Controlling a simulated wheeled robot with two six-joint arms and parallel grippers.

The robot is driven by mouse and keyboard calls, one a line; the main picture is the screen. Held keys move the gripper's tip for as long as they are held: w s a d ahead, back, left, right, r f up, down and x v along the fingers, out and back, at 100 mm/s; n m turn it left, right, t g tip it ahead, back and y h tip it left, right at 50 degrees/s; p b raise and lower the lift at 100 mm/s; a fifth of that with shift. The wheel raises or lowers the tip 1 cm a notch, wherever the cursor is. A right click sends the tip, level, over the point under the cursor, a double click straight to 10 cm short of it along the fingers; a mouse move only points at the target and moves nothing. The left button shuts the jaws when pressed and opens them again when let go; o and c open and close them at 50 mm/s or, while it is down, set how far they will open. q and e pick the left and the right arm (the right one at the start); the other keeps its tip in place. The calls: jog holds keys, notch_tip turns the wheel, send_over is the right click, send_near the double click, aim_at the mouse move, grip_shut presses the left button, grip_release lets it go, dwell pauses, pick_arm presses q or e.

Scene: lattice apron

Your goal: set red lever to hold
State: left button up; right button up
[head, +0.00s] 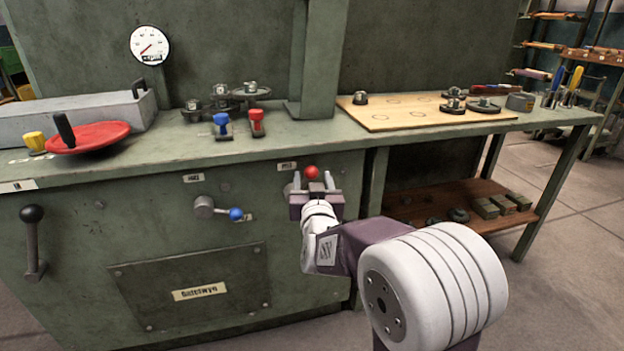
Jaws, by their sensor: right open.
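The red lever's ball knob (311,172) shows on the front panel of the green bench, just right of a small white label (287,166). My right gripper (314,183) is open in front of the panel, its two fingers pointing at it. The red knob appears between and slightly above the fingertips; I cannot tell whether they touch it. The lever's shaft and hub, and any position marks, are hidden behind the gripper. My left gripper is not in view.
A blue-knobbed lever (237,214) sticks out of the panel to the left. A black-knobbed lever (32,214) is at the far left. A red handwheel (90,137) and blue and red clamps (257,124) stand on the benchtop (190,150). Open floor lies at the right.

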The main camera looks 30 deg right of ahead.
jog(key=shift+x, duration=0.9)
grip_shut()
dwell(0.8)
